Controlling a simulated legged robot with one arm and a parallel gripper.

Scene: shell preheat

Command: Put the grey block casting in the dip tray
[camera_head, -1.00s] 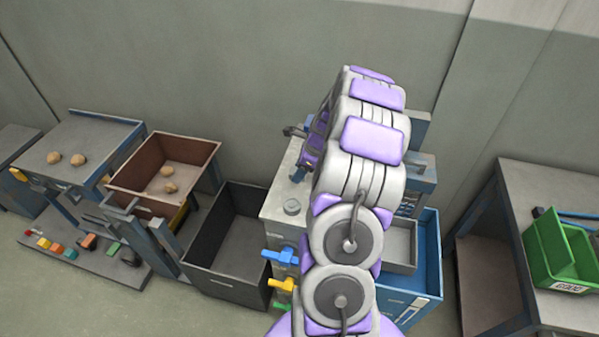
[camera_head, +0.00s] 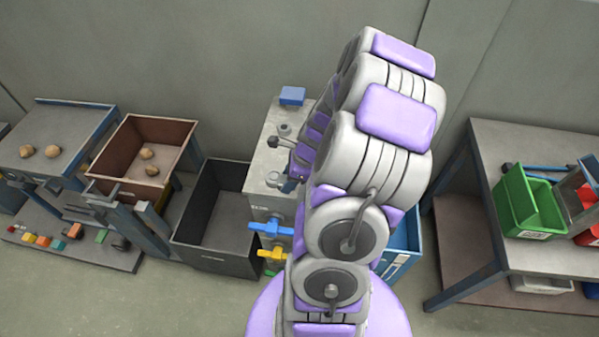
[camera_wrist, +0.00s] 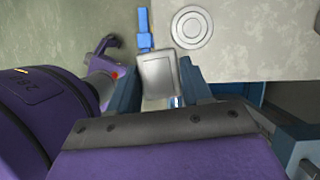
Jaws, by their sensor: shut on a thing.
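My gripper (camera_wrist: 160,88) is shut on a small light-grey block (camera_wrist: 157,72), which looks like the block casting, in the wrist view. The block sits between the two blue-grey fingers, near the edge of a pale cabinet top. In the head view my arm hides most of the gripper and I cannot make out the block. A blue container (camera_head: 403,250) shows partly behind my arm at its right. I cannot tell for sure which container is the dip tray.
The grey cabinet (camera_head: 262,203) has a round disc (camera_head: 274,179) on top and blue and yellow handles in front. A dark open bin (camera_head: 212,215) and a brown box (camera_head: 150,155) stand left. A bench (camera_head: 480,160) with a green bin (camera_head: 527,200) is right.

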